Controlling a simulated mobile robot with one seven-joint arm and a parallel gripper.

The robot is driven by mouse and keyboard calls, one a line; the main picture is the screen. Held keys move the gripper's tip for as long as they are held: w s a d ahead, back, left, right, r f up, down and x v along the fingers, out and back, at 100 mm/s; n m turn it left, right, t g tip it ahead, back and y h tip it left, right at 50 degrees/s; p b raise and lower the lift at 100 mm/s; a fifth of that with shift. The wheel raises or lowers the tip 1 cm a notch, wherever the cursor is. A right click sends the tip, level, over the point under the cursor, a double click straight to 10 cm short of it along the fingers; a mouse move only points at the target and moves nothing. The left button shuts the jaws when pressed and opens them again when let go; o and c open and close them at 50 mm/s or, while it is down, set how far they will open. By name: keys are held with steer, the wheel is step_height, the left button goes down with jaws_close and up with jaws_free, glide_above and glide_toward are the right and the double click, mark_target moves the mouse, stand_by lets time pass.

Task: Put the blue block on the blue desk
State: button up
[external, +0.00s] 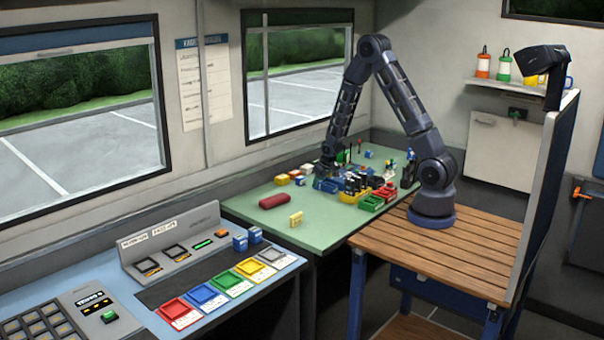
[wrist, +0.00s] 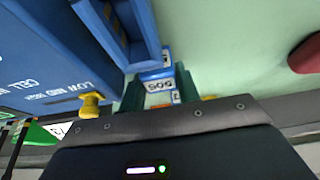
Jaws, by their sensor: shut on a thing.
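My gripper (external: 328,178) is low over the cluttered far part of the green table (external: 250,207). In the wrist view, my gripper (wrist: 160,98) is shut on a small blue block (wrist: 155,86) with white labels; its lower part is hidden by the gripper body. In the external view I cannot make out the held block clearly. The light blue desk (external: 105,275) is at the lower left, apart from my gripper. Two other blue blocks (external: 240,242) stand near its back right corner.
A large blue bin (wrist: 45,60) with white lettering is close beside my gripper. Green and red trays (external: 371,202), a dark red roll (external: 274,201) and a yellow block (external: 296,219) are on the table. The desk carries a grey console (external: 175,245) and coloured trays (external: 205,296).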

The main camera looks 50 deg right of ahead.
steer(key=o, duration=1)
steer(key=shift+f, duration=0.1)
steer(key=shift+o, duration=0.2)
steer(key=s+f+v, duration=0.1)
steer(key=v, duration=2.5)
steer(key=s+r, duration=0.7)
steer(key=s, duration=0.4)
steer(key=s+d+r, duration=0.1)
steer(key=s+r, duration=0.7)
steer(key=s, duration=0.4)
steer(key=shift+s, duration=0.25)
steer(key=shift+o, duration=0.5)
steer(key=shift+s+r, duration=0.2)
steer(key=shift+s, duration=0.25)
